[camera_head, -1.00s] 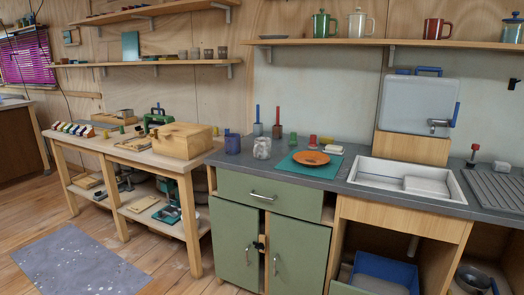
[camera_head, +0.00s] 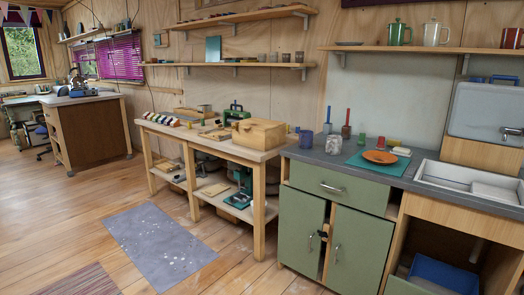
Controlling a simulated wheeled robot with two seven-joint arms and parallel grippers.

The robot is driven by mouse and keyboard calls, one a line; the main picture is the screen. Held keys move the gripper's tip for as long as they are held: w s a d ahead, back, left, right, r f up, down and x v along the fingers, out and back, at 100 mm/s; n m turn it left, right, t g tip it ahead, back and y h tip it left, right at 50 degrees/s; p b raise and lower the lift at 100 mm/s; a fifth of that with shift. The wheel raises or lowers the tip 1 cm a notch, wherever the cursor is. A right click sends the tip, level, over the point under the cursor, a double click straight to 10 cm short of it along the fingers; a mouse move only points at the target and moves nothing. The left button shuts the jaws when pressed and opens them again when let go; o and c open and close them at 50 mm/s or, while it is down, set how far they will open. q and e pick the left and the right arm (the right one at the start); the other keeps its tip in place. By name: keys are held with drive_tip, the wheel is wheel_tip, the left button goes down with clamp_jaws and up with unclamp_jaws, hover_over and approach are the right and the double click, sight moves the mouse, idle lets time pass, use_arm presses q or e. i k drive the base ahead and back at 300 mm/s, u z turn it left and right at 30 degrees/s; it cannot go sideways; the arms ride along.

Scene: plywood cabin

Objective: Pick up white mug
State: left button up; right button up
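A pale mottled cup (camera_head: 333,145) stands on the grey counter below, next to a blue mug (camera_head: 306,139). Neither of my grippers is in view.
A white sink (camera_head: 470,178) is at the right. A wooden workbench (camera_head: 185,133) stands left of the green cabinet (camera_head: 345,230). The floor at the left is open around a grey mat (camera_head: 160,243).

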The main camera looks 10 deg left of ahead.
sight(333, 145)
drive_tip(key=u, duration=0.55)
drive_tip(key=i, duration=2.25)
drive_tip(key=z, duration=0.85)
